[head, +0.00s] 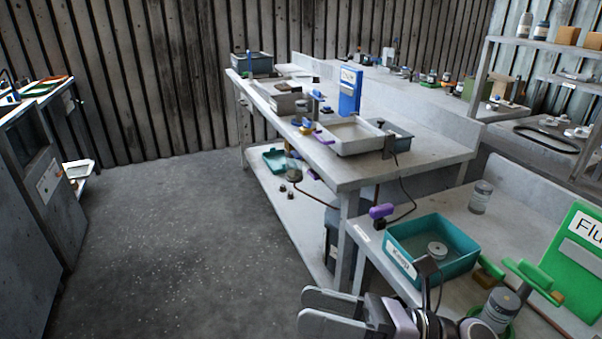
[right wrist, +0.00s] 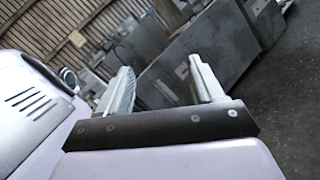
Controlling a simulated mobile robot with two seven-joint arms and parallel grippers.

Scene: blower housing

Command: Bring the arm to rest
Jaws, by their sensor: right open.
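My right gripper (head: 318,311) shows at the bottom of the head view, its two pale fingers pointing left. It is in front of the near bench, over the floor side. The fingers are apart with nothing between them. In the right wrist view the gripper (right wrist: 164,84) also shows two separated fingers, with grey cabinets and the ribbed wall beyond. My left gripper is not in view.
A teal bin (head: 470,262) holding a round metal part sits on the near bench, close to my right gripper. A green sign (head: 578,262) and a grey cylinder (head: 501,306) stand to the right. The grey floor (head: 190,240) at left is clear.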

